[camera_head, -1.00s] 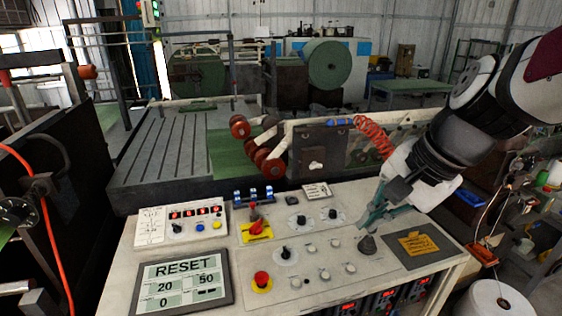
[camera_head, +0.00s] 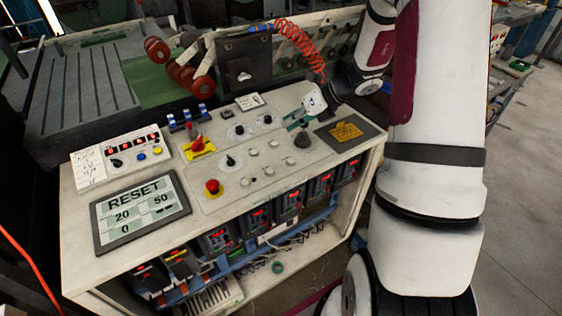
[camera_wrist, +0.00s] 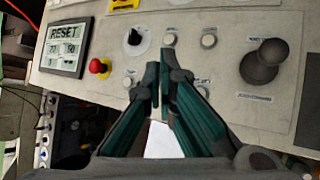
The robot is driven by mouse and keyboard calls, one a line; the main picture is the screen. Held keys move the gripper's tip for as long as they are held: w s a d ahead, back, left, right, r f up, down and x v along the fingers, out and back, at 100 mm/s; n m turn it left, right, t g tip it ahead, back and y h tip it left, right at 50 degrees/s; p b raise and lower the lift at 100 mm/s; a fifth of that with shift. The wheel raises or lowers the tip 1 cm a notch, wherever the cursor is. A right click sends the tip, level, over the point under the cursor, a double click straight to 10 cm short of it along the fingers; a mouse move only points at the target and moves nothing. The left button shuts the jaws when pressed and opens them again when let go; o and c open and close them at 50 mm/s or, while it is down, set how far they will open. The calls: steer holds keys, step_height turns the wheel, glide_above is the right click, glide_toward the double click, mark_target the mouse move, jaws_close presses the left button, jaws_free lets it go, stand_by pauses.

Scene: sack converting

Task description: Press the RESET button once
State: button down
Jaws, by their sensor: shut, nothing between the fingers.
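A grey-framed screen (camera_head: 140,208) on the left of the control panel reads RESET, with 20, 50 and 0 below; it also shows in the wrist view (camera_wrist: 66,46). Several small pale round buttons sit on the panel, including one in the wrist view (camera_wrist: 169,39) just beyond my fingertips and another to its right (camera_wrist: 208,41). Their labels are too small to read, so I cannot tell which is RESET. My gripper (camera_wrist: 160,68) is shut and empty, its green fingers pointing over the button area. In the head view my gripper (camera_head: 294,124) is by the black joystick.
A red mushroom button (camera_head: 212,187) stands beside the screen. The dark joystick (camera_wrist: 262,62) rises right of my fingers. Black knobs, including one (camera_wrist: 134,37), and a yellow-based red switch (camera_head: 198,146) also stand up. A red coiled hose (camera_head: 301,45) hangs behind the panel.

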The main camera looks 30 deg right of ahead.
steer(key=f, duration=0.1)
steer(key=d+f+m, duration=0.1)
steer(key=m, duration=0.1)
steer(key=shift+w+d+f, duration=0.2)
steer(key=shift+w+f, duration=0.1)
steer(key=shift+f, duration=0.1)
steer(key=b, duration=0.3)
glide_above(292, 159)
step_height(292, 159, down, 7)
steer(key=shift+r, duration=0.1)
steer(key=shift+s+f, duration=0.1)
steer(key=shift+f, duration=0.9)
steer(key=shift+f+b, duration=0.1)
steer(key=shift+b, duration=0.2)
steer(key=shift+f, duration=0.3)
